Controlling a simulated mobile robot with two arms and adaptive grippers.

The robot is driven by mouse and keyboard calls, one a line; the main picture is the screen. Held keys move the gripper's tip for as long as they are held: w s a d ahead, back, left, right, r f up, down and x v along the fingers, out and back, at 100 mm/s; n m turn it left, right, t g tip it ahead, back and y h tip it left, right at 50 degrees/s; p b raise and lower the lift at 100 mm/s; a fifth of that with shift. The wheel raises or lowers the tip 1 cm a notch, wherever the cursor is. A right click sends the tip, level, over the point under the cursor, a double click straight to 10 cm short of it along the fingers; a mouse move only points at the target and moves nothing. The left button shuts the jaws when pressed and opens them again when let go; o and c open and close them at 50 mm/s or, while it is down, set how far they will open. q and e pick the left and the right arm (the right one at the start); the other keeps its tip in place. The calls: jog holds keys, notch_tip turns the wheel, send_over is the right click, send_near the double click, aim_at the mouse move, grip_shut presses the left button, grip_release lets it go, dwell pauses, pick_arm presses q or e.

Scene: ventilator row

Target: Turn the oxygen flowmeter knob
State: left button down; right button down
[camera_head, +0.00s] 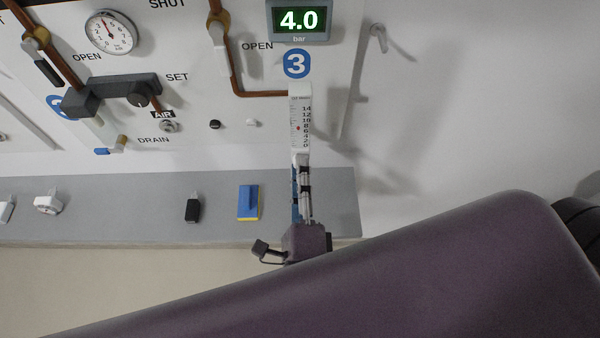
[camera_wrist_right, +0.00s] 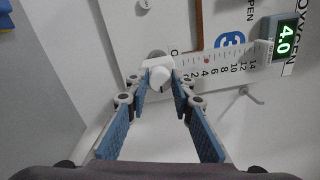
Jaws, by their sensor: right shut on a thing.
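The oxygen flowmeter (camera_head: 300,115) is a narrow white upright scale below the blue number 3 sign, with a small red mark near mid-scale; the exact reading is too small to tell. Its white scale also shows in the right wrist view (camera_wrist_right: 228,62). The white flowmeter knob (camera_wrist_right: 158,78) is at the scale's lower end, between the blue-padded fingertips. My right gripper (camera_head: 302,164) reaches up from below to the flowmeter's bottom and is shut on the knob, as the right wrist view (camera_wrist_right: 160,84) shows. In the head view the fingers largely hide the knob. My left gripper is out of view.
A green display (camera_head: 298,20) reads 4.0 bar above the flowmeter. A grey rail (camera_head: 130,210) below carries a blue-yellow block (camera_head: 249,202) and black clip (camera_head: 192,209). The right wall is mostly bare.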

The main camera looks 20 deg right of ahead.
jog(key=shift+f+m+b, duration=0.15)
jog(key=shift+m+b, duration=0.45)
jog(key=shift+m, duration=1)
jog(key=c, duration=1.7)
grip_release()
jog(key=shift+o, duration=0.2)
jog(key=v, duration=0.7)
jog(key=shift+s+a, duration=0.15)
jog(key=shift+s, duration=0.15)
